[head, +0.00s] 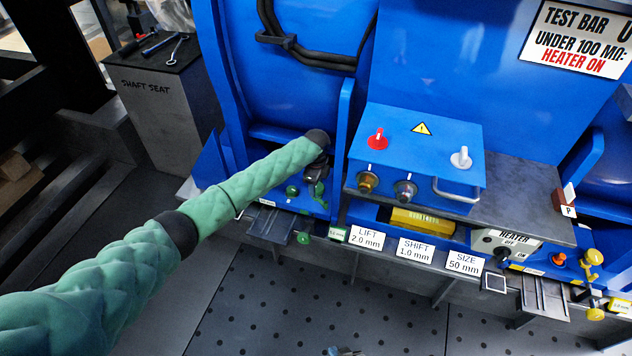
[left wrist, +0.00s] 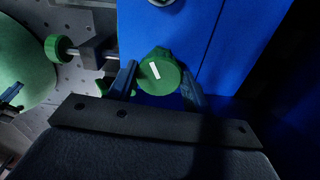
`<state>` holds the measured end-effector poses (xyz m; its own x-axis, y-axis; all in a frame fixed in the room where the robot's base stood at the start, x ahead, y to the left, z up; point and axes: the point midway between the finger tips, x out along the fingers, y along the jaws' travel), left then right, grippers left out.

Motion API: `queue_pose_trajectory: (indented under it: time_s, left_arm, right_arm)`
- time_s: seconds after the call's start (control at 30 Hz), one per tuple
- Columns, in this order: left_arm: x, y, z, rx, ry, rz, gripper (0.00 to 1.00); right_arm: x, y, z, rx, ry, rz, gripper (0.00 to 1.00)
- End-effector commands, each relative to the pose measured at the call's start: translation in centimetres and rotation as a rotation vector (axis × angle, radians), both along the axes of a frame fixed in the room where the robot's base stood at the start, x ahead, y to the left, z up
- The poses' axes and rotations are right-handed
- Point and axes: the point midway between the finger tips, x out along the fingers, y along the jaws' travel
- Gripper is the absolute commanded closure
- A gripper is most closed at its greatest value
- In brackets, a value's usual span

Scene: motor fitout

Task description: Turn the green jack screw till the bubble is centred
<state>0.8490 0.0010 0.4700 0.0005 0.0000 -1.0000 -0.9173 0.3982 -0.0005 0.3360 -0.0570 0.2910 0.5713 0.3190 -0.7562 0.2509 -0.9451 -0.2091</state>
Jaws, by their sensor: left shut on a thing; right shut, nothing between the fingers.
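My left gripper (head: 317,182) reaches down to the blue frame at the left of the bench. In the left wrist view its two fingers (left wrist: 158,88) are shut on the sides of a round green screw head (left wrist: 160,76) with a white mark on its face. In the head view the gripper and arm partly hide this green jack screw (head: 320,202). A yellow level-like block (head: 415,219) lies in the recess under the blue control box; I cannot make out a bubble. My right gripper (head: 344,351) shows only at the bottom edge, shut and empty.
Another green knob (head: 305,238) sits low by the label cards; a green knob on a shaft shows in the left wrist view (left wrist: 57,48). The blue control box (head: 417,150) stands right of my left gripper. Yellow knobs (head: 595,258) are at the far right. The perforated floor is clear.

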Motion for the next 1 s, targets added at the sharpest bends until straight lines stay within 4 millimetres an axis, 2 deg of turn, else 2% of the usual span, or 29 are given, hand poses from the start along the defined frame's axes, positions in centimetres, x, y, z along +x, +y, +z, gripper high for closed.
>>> queue_pose_trajectory:
  time_s: [0.6, 1.0]
  left_arm:
    - [0.11, -0.14, -0.12, 0.001, 0.001, -0.584, 0.73]
    - [0.1, -0.23, -0.23, 0.001, 0.001, -0.884, 0.73]
  right_arm:
    - [0.13, -0.09, 0.75, -0.002, 0.002, 0.001, 1.0]
    - [0.27, -0.1, 0.47, -0.001, -0.002, 0.0, 1.0]
